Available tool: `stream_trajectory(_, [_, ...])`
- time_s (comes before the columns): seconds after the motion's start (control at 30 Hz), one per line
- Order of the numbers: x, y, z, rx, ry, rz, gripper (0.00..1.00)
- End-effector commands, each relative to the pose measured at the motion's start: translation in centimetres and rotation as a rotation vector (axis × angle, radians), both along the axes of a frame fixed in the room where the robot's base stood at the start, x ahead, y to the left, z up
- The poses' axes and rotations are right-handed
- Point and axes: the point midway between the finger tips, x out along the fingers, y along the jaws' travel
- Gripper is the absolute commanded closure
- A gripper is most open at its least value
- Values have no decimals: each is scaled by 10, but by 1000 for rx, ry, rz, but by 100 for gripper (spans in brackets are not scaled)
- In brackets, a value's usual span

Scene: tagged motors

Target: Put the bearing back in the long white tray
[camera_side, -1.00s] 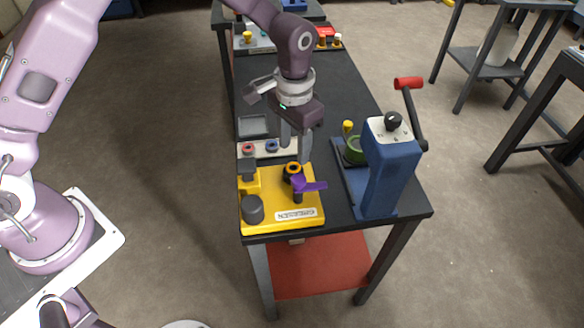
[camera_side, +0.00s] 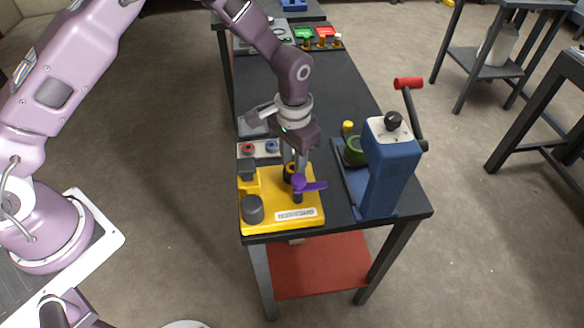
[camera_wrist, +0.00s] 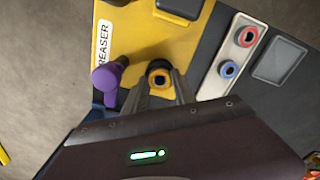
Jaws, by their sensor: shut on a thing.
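The bearing (camera_wrist: 159,74), an orange ring with a dark core, sits at the yellow greaser fixture (camera_side: 282,219). In the side view it is mostly hidden by the fingers. My gripper (camera_wrist: 160,88) is lowered over the fixture, its two fingers on either side of the bearing and shut on it. In the side view my gripper (camera_side: 295,163) points down beside the purple handle. The long white tray (camera_wrist: 229,51) holds a red-ringed and a blue-ringed bearing. It also shows in the side view (camera_side: 260,149), just behind the fixture.
The purple handle (camera_side: 312,186) stands close to the fingers; it also shows in the wrist view (camera_wrist: 108,74). A blue press (camera_side: 388,170) with a red-tipped lever stands at right. A grey square tray (camera_wrist: 279,60) lies beyond the white tray. The dark table behind is mostly clear.

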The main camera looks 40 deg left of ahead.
Motion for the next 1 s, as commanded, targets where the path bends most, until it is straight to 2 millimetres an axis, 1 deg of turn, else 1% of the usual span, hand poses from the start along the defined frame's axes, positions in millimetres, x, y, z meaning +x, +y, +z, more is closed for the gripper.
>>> stream_trajectory(0.5, [0, 0, 24, 0, -1, 0, 100])
stream_trajectory(0.87, [0, 0, 26, 0, -1, 0, 100])
stream_trajectory(1.0, [1, 0, 33, -1, -3, 0, 100])
